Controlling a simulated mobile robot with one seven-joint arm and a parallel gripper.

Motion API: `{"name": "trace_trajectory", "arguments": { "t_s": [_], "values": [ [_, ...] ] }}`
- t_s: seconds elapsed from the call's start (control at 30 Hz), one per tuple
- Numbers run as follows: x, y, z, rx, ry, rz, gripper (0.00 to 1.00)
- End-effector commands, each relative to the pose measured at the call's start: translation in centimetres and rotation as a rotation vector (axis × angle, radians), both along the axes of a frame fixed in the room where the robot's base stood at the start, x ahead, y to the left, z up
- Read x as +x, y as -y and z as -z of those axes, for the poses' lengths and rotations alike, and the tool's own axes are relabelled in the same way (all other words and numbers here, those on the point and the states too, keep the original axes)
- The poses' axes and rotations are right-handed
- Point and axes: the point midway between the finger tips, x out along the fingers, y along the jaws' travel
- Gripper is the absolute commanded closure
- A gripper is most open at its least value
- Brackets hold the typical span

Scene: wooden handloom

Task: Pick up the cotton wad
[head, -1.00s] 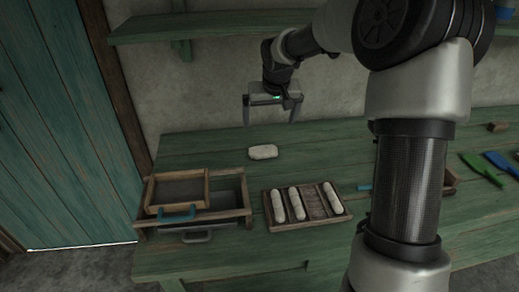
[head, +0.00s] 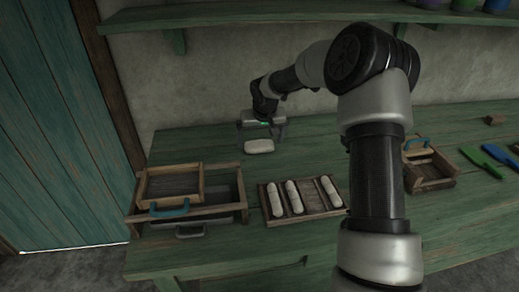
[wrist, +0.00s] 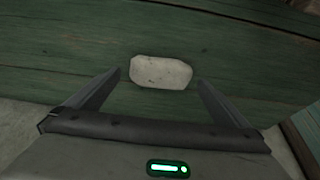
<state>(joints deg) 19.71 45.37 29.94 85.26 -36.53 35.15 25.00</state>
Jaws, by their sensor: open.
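The cotton wad (head: 259,146) is a pale, rounded slab lying flat on the green table behind the tray of rolls. In the wrist view the wad (wrist: 160,72) lies ahead, roughly between the fingertips and slightly beyond them. My gripper (head: 261,138) points down just above and behind the wad, open and empty. In the wrist view its two fingers (wrist: 160,80) are spread wider than the wad. I cannot tell exactly how high the fingertips are above the table.
A slotted wooden tray (head: 308,213) holds three pale rolls in front of the wad. A wooden frame box (head: 172,183) with a blue handle stands left. Another wooden box (head: 430,172), a green tool (head: 483,160) and a blue tool (head: 500,155) lie right. A shelf (head: 250,15) runs above.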

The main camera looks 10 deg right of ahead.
Motion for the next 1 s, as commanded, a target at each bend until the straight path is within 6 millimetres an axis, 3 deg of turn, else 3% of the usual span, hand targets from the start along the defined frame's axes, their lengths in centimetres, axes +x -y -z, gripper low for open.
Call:
{"name": "trace_trajectory", "arguments": {
  "t_s": [0.13, 0.43, 0.63, 0.87, 1.0],
  "values": [
    [0.7, -0.1, 1.9, 0.001, 0.0, 0.001, 0.0],
    [0.9, 0.0, 2.1, 0.0, 0.001, 0.0, 0.0],
    [0.9, 0.0, 2.1, 0.0, 0.001, 0.001, 0.34],
    [0.9, 0.0, 2.1, 0.0, 0.001, 0.001, 0.36],
    [1.0, 0.0, 0.9, -0.001, 0.004, 0.001, 0.36]
  ]
}}
